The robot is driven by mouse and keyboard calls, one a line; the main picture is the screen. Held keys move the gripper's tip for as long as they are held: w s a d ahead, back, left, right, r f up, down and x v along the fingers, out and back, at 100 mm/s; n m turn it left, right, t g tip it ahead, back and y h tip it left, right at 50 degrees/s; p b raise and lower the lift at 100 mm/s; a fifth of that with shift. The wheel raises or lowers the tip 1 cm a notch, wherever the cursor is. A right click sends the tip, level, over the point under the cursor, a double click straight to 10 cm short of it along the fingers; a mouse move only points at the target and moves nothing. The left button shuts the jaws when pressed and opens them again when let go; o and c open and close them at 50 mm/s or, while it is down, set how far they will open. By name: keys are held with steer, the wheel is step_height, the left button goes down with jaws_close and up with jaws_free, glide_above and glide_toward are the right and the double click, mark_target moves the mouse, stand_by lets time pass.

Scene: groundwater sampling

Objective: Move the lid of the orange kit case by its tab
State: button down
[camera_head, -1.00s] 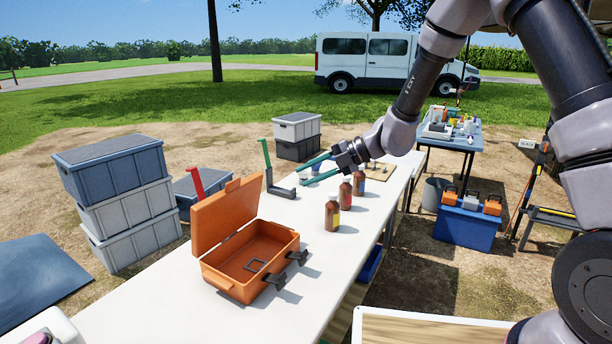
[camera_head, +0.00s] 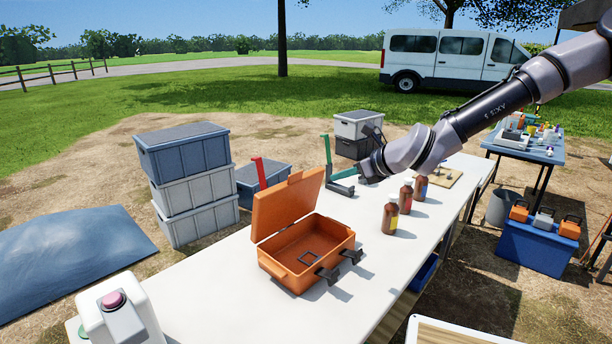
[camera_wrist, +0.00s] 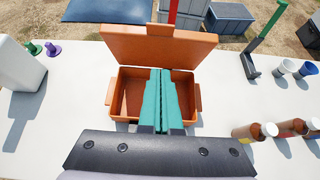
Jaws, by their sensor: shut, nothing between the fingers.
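The orange kit case (camera_head: 306,250) stands open on the white table, with its lid (camera_head: 287,208) raised and leaning slightly back. The lid's tab (camera_head: 295,178) is at the middle of its top edge; it also shows in the wrist view (camera_wrist: 160,30). In the wrist view, my gripper (camera_wrist: 160,72) has its teal fingers together and empty, overlapping the view of the case's open inside and the lower lid. I see no contact with the tab.
Brown bottles (camera_head: 390,216) stand right of the case. A green upright bracket (camera_head: 327,150) and a red one (camera_head: 259,172) stand behind it. The table between is clear.

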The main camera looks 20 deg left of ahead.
steer(key=shift+w+a+f, duration=0.65)
steer(key=shift+w+a, duration=0.1)
steer(key=shift+a, duration=1.2)
steer(key=shift+w+a+f, duration=0.6)
steer(key=shift+w+a, duration=0.1)
steer(key=shift+a, duration=1.25)
steer(key=shift+w+a+f, duration=0.65)
steer(key=shift+w+a, duration=0.1)
steer(key=shift+a, duration=1.2)
